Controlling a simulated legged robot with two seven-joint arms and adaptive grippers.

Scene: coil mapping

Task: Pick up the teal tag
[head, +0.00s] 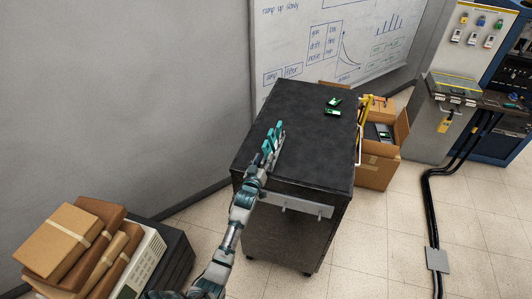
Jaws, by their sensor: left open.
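Two small green-and-dark pieces lie close together near the far right of the dark cart top (300,150). The farther piece (334,102) is tilted in the picture, and the nearer piece (332,113) lies just in front of it. They are too small to tell which one is the teal tag. My left gripper (272,136), with teal and grey fingers, is over the left middle of the cart top. It is open, to the left of and nearer than the green pieces, and apart from them. My right gripper does not show.
Cardboard boxes (376,172) stand on the floor right of the cart, and a yellow thing (378,107) is by its right edge. Brown parcels (60,240) are stacked at the lower left. A whiteboard (290,45) is behind. The cart top is mostly clear.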

